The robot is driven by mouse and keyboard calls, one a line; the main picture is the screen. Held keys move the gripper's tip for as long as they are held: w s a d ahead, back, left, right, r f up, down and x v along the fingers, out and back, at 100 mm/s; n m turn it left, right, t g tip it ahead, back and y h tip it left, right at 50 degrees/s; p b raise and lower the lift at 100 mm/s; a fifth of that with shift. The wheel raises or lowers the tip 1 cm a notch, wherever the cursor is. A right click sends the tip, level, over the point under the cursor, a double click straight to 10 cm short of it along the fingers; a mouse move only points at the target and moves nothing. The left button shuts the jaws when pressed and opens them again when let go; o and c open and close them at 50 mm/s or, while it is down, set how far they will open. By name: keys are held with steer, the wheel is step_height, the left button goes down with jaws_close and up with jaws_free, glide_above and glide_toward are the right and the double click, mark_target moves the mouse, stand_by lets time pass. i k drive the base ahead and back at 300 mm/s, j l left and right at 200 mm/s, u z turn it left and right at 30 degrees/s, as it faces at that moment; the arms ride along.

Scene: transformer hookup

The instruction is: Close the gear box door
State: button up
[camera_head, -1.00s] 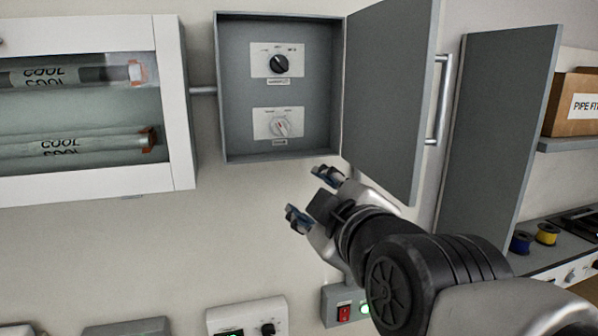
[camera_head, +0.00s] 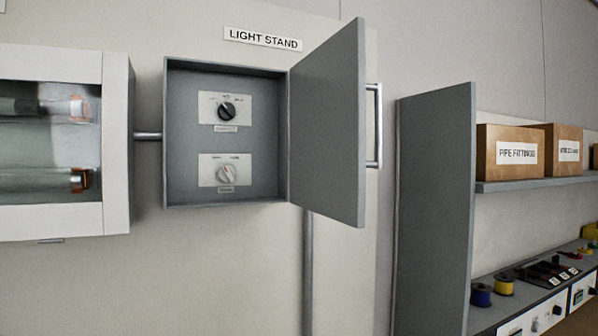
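The grey gear box (camera_head: 180,145) is mounted on the wall under a "LIGHT STAND" label. Its grey door (camera_head: 328,130) is hinged on the box's right side and stands wide open, swung out toward me. A metal bar handle (camera_head: 375,125) is on the door's outer face, at its right. Inside the box are a black knob on a plate (camera_head: 226,109) and a white knob with a red mark on a plate (camera_head: 227,173) below it. My gripper is out of view.
A white cabinet with a glass front (camera_head: 115,145) hangs left of the box, joined by a short pipe. A tall grey panel (camera_head: 435,210) stands to the right, beside a shelf (camera_head: 540,183) with cardboard boxes. Wall space below the box is clear except a vertical pipe (camera_head: 308,270).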

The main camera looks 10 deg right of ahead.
mark_target(328, 163)
steer(key=i+l, duration=0.1)
steer(key=l, duration=0.85)
steer(key=l+u, duration=0.1)
steer(key=l, duration=0.8)
steer(key=l+u, duration=0.1)
steer(key=u, duration=0.4)
steer(key=l+u, duration=0.1)
steer(key=u, duration=0.35)
steer(key=l+u, duration=0.1)
steer(key=u, duration=0.4)
